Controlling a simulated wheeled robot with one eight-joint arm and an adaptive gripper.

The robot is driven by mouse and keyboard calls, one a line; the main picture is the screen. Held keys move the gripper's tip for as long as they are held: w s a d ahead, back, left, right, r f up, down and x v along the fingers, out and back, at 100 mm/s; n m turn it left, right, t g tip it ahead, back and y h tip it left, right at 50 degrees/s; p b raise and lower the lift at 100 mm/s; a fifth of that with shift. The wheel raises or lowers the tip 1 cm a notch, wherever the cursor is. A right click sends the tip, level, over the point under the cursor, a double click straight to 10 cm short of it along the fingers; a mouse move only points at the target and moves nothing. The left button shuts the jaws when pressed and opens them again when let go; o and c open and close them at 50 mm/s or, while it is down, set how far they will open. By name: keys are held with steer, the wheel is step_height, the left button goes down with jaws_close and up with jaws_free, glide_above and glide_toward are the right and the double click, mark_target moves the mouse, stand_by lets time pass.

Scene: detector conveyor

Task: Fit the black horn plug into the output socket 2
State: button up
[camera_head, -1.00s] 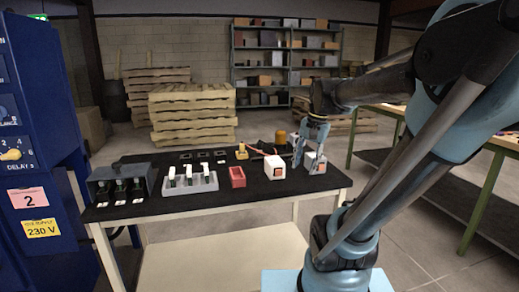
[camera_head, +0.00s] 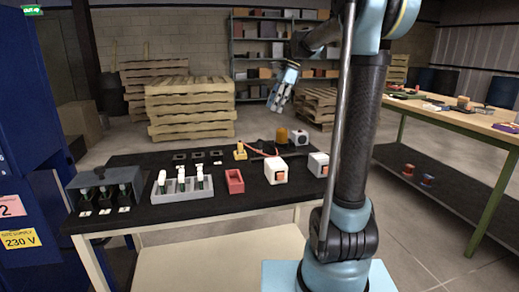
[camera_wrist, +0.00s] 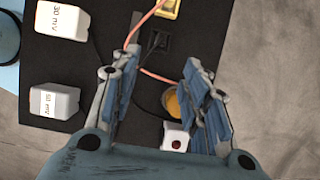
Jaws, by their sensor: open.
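The black plug (camera_wrist: 158,42) lies on the black mat next to a yellow plug (camera_wrist: 168,8) in the wrist view, with a dark cable near it. In the head view it is a small dark shape (camera_head: 265,147) beside the yellow plug (camera_head: 240,151). Several small black-framed sockets (camera_head: 198,155) lie at the back left of the mat; I cannot tell which one is output socket 2. My gripper (camera_head: 279,101) is open and empty, raised well above the table's back part. Its spread fingers show in the wrist view (camera_wrist: 155,95).
An orange dome (camera_head: 282,135) and a white box with a dark round face (camera_head: 300,138) stand at the back right. Two white boxes (camera_head: 276,175) (camera_head: 318,168), a red bin (camera_head: 235,181), a grey vial tray (camera_head: 184,193) and a grey housing (camera_head: 104,180) line the front.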

glide_toward(261, 141)
steer(key=x, duration=0.5)
steer(key=shift+w+a+r, duration=0.1)
steer(key=shift+w+a, duration=0.1)
steer(key=shift+a, duration=0.05)
steer(key=shift+w+d+x, duration=0.1)
steer(key=shift+w+x, duration=0.05)
steer(key=shift+x, duration=1.15)
steer(key=shift+w+d+x, duration=0.1)
steer(key=shift+x, duration=1.25)
jaws_close()
